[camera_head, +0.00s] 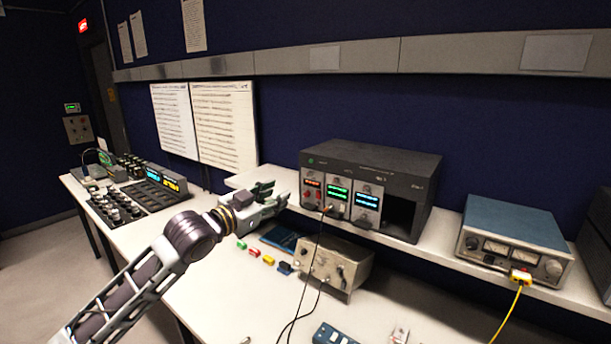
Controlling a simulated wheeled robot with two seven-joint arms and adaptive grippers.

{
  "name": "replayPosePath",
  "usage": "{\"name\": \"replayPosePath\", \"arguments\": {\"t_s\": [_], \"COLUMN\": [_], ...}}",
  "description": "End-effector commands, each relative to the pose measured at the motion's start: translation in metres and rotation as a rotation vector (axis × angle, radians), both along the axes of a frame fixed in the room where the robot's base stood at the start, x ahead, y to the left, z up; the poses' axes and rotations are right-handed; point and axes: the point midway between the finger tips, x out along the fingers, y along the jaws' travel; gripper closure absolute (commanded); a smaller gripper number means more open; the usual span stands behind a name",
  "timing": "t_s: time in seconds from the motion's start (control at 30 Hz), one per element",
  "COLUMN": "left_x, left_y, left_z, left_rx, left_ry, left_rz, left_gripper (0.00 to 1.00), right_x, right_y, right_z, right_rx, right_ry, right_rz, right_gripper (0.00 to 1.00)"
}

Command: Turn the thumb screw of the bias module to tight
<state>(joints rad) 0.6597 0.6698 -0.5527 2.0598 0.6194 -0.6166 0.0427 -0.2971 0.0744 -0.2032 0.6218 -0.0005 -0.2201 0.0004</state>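A dark rack (415,167) stands on the raised shelf and holds several narrow modules. One has an orange display (312,184), one a green display (338,194) and one a blue display (367,199). The labels are too small to read, so I cannot tell which is the bias module. Its thumb screw is also too small to make out. My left gripper (268,189) is left of the rack, apart from the modules in the picture. Its fingers are small and dark, and their opening is unclear. My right gripper is not in view.
Black cables (319,245) hang from the rack's front past a metal box (350,264). The rack's right bay (399,217) is dark and looks empty. A blue-topped meter unit (515,227) with a yellow cable stands right. Small coloured blocks (255,253) lie on the bench.

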Motion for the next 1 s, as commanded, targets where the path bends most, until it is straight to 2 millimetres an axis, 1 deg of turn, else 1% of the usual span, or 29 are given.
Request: {"name": "replayPosePath", "arguments": {"t_s": [0.1, 0.4, 0.73, 1.0], "left_x": [-0.0021, -0.0015, -0.0013, 0.0012], "left_y": [-0.0010, -0.0004, -0.0003, -0.0018], "left_z": [0.0042, 0.0058, 0.0057, 0.0060], "left_rx": [-0.078, -0.249, -0.273, -0.273], "left_ry": [0.041, 0.157, 0.175, 0.174], "left_rz": [0.003, 0.007, 0.008, 0.008], "left_gripper": [0.62, 0.62, 0.62, 0.62], "right_x": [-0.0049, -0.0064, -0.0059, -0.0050], "right_y": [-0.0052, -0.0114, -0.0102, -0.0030], "right_z": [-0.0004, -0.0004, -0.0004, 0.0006], "right_rx": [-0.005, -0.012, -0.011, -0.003], "right_ry": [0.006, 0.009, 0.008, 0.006], "right_rz": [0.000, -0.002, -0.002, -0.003], "right_gripper": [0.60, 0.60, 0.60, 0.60]}}
